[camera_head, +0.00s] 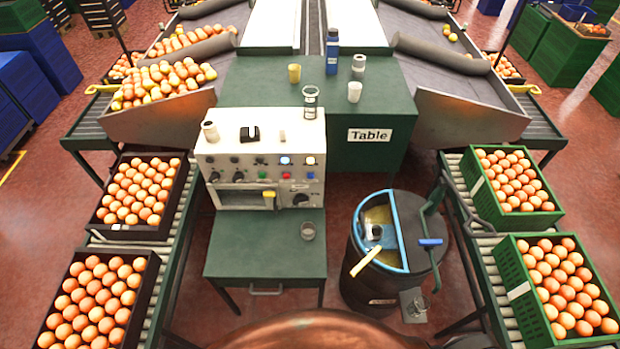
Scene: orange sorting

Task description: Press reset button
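A white control box (230,150) stands on the green table at the centre. The labels are too small to read, so I cannot tell which button is reset. Neither of my grippers shows in the head view, and nothing is in front of the panel.
A low green table (265,255) with a small cup (308,231) stands before the box. A dark barrel (370,290) is to the right. Crates of oranges line roller conveyors on both sides. Cups and a blue bottle (332,55) stand behind the box.

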